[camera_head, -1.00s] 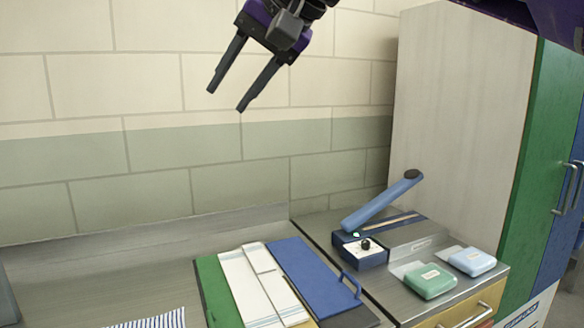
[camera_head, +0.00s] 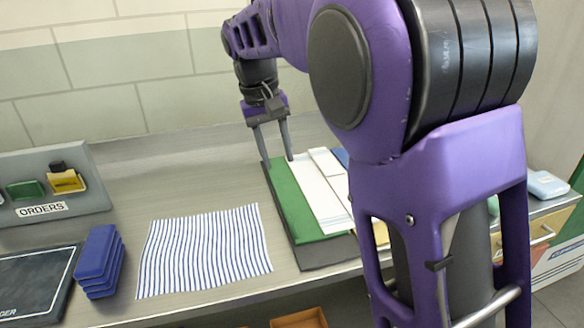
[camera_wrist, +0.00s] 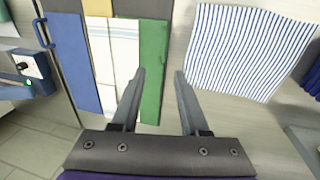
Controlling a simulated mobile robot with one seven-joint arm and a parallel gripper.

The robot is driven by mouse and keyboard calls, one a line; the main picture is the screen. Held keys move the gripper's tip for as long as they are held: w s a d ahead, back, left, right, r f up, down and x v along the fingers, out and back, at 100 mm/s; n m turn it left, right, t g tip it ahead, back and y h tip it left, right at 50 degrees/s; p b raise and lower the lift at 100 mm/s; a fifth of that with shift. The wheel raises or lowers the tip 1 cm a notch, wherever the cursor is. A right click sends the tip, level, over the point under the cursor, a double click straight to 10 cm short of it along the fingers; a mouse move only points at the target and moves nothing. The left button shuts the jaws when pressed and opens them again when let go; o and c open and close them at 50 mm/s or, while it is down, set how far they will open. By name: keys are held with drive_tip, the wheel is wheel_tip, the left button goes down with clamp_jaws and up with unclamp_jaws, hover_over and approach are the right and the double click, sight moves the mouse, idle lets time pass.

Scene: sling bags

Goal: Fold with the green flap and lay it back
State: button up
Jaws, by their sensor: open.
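The green flap (camera_head: 300,205) lies flat along the left side of a dark folding board (camera_head: 328,252). It also shows in the wrist view (camera_wrist: 153,50). A white cloth with thin stripes (camera_head: 325,192) lies lengthwise beside it, in the middle of the board; the wrist view (camera_wrist: 122,40) shows it too. The blue flap (camera_wrist: 72,62) with its loop handle lies on the cloth's other side; my arm mostly hides it in the head view. My gripper (camera_head: 276,158) is open and empty, pointing down near the far end of the green flap. Whether its fingertips touch anything is unclear.
A blue-striped white cloth (camera_head: 205,250) lies flat left of the board, with bare metal table between. Stacked blue blocks (camera_head: 100,262), a dark panel (camera_head: 35,285) and an ORDERS stand (camera_head: 60,195) are farther left. A blue-handled device (camera_wrist: 22,72) stands beyond the blue flap.

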approach(288, 216)
drive_tip(key=f, duration=0.2)
drive_tip(key=d+f+b, duration=0.1)
drive_tip(key=f, duration=0.2)
drive_tip(key=f+b, duration=0.1)
drive_tip(key=f, duration=0.1)
drive_tip(key=shift+w+d+f, duration=0.15)
drive_tip(key=shift+w+f, duration=0.15)
drive_tip(key=shift+w, duration=0.05)
clamp_jaws()
idle(0.9)
